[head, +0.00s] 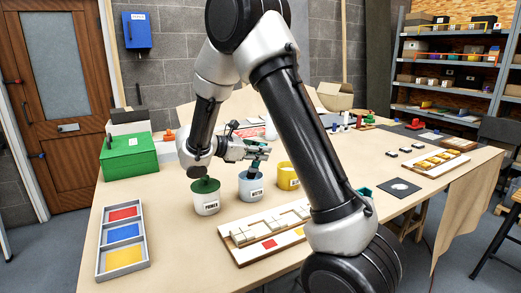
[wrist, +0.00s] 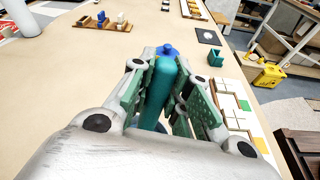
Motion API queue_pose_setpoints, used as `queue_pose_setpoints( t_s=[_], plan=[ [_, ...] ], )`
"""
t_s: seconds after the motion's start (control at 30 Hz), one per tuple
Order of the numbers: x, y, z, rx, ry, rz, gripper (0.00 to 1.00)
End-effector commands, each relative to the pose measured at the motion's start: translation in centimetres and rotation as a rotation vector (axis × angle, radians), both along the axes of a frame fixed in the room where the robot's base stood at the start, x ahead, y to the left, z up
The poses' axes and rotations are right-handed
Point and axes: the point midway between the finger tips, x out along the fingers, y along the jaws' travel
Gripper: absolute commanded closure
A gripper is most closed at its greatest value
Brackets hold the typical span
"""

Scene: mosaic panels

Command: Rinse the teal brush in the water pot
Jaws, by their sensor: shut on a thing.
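My gripper (head: 262,154) is above the white water pot (head: 251,193), its label facing the head camera. It is shut on the teal brush (wrist: 160,85), whose thick teal handle stands between the two finger pads in the wrist view. A blue piece (wrist: 167,50) shows at the handle's far end there. In the head view a bit of teal (head: 256,165) shows between the fingers and the pot's mouth. The lower end of the brush is hidden, so I cannot tell how deep it is in the pot.
A white pot with a green top (head: 206,197) stands left of the water pot, and a yellow pot (head: 288,176) right behind it. A grey tray with red, blue and yellow panels (head: 122,232) lies left. A tile board (head: 240,252) lies in front. A green box (head: 128,158) stands behind.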

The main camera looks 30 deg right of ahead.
Motion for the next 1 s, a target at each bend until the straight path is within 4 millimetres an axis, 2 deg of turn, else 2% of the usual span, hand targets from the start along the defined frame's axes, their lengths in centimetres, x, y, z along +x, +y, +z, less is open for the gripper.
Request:
queue_pose_setpoints(
  t_s=[1.0],
  plan=[
    [0.02, 0.01, -0.50, 0.000, -0.001, 0.000, 1.00]
  ],
)
